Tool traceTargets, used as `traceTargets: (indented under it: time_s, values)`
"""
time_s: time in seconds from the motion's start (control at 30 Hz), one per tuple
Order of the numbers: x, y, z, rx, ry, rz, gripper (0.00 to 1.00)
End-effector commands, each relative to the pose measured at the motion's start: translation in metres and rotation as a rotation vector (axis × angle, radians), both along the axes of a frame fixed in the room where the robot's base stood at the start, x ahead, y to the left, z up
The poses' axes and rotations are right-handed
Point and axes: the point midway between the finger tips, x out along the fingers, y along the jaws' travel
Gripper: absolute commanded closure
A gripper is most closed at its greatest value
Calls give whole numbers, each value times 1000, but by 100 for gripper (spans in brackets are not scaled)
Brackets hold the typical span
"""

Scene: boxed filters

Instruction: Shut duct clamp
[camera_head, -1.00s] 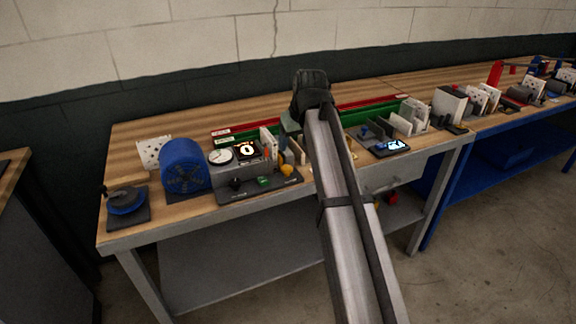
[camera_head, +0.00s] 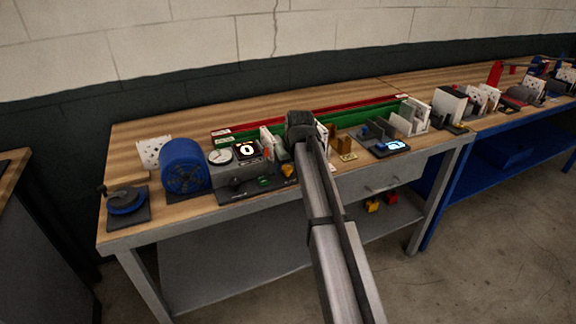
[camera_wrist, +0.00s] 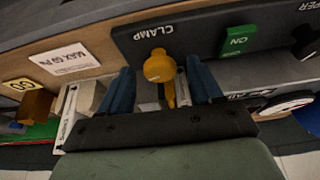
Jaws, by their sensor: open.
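The duct clamp lever has a yellow knob (camera_wrist: 159,66) on a short yellow stem, beside the word CLAMP on a dark panel (camera_wrist: 195,30). The yellow knob also shows in the head view (camera_head: 288,170), at the right end of the control unit. My gripper (camera_wrist: 160,72) is open, with its two blue fingers on either side of the lever and visible gaps to both. Nothing is held. In the head view my gripper (camera_head: 300,125) is over the bench just right of the control unit, and its fingers are hidden there.
A green ON switch (camera_wrist: 237,40) sits beside the lever on the same panel. A blue blower (camera_head: 185,166) and a round gauge (camera_head: 220,156) stand to the left. White upright panels (camera_head: 408,120) and a small display (camera_head: 391,147) are to the right. A MAX label (camera_wrist: 72,58) is on the bench.

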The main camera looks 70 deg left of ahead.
Motion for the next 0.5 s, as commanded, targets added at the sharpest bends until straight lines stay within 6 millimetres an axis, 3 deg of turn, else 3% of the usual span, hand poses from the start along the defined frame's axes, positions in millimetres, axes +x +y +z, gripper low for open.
traceTargets:
  time_s: [0.27,0.5]
  values:
    - [0,0,-1,1,0,0,36]
    - [0,0,-1,1,0,0,59]
